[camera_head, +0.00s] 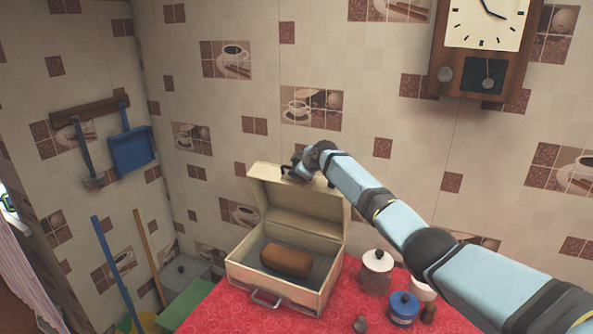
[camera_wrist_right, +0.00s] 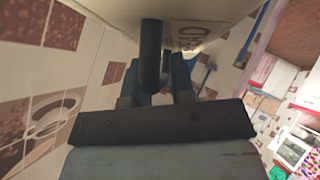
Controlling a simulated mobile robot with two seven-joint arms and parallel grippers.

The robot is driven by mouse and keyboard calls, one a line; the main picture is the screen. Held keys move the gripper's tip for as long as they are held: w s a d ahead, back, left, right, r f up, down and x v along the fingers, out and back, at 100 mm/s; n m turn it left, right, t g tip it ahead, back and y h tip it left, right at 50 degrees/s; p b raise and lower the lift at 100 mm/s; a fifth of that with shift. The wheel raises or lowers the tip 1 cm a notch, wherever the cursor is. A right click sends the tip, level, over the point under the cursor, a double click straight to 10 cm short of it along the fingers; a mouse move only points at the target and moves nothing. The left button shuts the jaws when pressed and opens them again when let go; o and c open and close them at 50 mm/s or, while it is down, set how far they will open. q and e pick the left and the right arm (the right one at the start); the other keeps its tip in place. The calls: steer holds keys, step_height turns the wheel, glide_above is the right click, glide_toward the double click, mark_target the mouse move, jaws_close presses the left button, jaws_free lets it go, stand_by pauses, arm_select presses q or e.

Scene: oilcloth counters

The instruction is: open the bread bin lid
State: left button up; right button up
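The cream bread bin (camera_head: 276,290) stands on the red cloth with its front handle toward me. Its lid (camera_head: 297,213) is raised, tilted back toward the tiled wall, and the inside is exposed. A brown loaf (camera_head: 286,261) lies inside. My right gripper (camera_head: 299,170) is at the upper edge of the raised lid. In the right wrist view the gripper fingers (camera_wrist_right: 158,82) are close to a pale lettered surface, with a dark rod between or in front of them. Whether they grip it cannot be told. My left gripper is not in view.
A white-lidded jar (camera_head: 376,272), a blue canister (camera_head: 403,308) and small dark containers stand right of the bin on the red cloth (camera_head: 215,310). My right arm passes above them. A pendulum clock (camera_head: 483,50) hangs on the wall; a blue dustpan (camera_head: 132,148) hangs at left.

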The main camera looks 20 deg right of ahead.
steer(key=b+v, duration=0.1)
steer(key=v, duration=1.2)
steer(key=shift+s+r, duration=0.25)
steer(key=shift+s, duration=0.05)
steer(key=s+a+f+m+p, duration=0.1)
steer(key=s+a+f, duration=0.45)
steer(key=f, duration=0.35)
steer(key=s+a+f+m+y, duration=0.1)
steer(key=s+a+f, duration=0.4)
steer(key=f, duration=0.5)
steer(key=s+a+f+m+p, duration=0.1)
steer(key=s+a+f, duration=0.2)
steer(key=s+f, duration=0.5)
steer(key=s+a+f+m+p, duration=0.1)
steer(key=s+a+f, duration=0.1)
steer(key=s, duration=0.8)
steer(key=s+a+f+m, duration=0.2)
steer(key=s+f, duration=0.1)
steer(key=s, duration=0.8)
steer(key=s+a+f+m+p, duration=0.1)
steer(key=s+a+f+m, duration=0.1)
steer(key=s, duration=0.8)
steer(key=shift+a+f+t+p, duration=0.4)
steer(key=shift+a+f, duration=0.15)
steer(key=shift+f, duration=0.3)
